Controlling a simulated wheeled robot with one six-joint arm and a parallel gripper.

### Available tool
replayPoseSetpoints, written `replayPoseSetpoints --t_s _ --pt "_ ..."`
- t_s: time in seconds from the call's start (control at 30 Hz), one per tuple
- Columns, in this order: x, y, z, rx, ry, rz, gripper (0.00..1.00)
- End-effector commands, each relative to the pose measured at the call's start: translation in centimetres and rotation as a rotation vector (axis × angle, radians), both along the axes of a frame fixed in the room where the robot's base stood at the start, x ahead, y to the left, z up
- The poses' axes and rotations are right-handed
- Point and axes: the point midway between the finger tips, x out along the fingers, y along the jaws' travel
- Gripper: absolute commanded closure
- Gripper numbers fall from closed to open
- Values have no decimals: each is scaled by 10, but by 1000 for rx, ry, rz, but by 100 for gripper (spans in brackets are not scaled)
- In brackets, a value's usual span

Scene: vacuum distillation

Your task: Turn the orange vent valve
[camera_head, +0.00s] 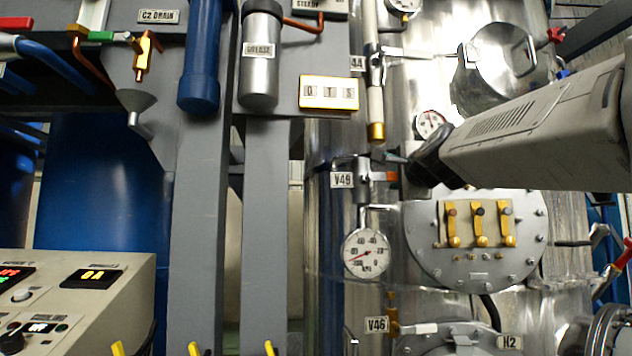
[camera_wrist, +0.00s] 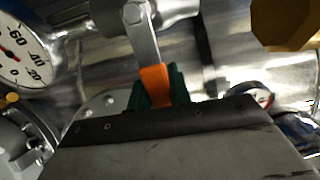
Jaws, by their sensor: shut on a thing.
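The orange vent valve handle (camera_head: 391,176) shows as a small orange piece just right of the V49 label (camera_head: 342,180). In the wrist view its orange grip (camera_wrist: 156,86) sits at the end of a flat metal lever (camera_wrist: 140,38). My gripper (camera_head: 394,160) reaches in from the right and is at the handle. In the wrist view my gripper (camera_wrist: 160,88) has green finger pads on both sides of the orange grip and is shut on it. The fingertips are partly hidden by the dark gripper body.
A round pressure gauge (camera_head: 366,253) hangs below the valve; it also shows in the wrist view (camera_wrist: 18,48). A vertical pipe with a brass end (camera_head: 376,131) stands just above. A flange with yellow clamps (camera_head: 480,225) lies below right. A control panel (camera_head: 75,300) is at lower left.

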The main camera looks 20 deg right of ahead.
Motion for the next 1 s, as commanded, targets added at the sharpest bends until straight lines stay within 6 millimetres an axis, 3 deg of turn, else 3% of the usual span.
replayPoseSetpoints --t_s 0.37,1.0 --pt "0 -3 8 -112 34 2 100" --pt "0 14 45 -672 193 2 100"
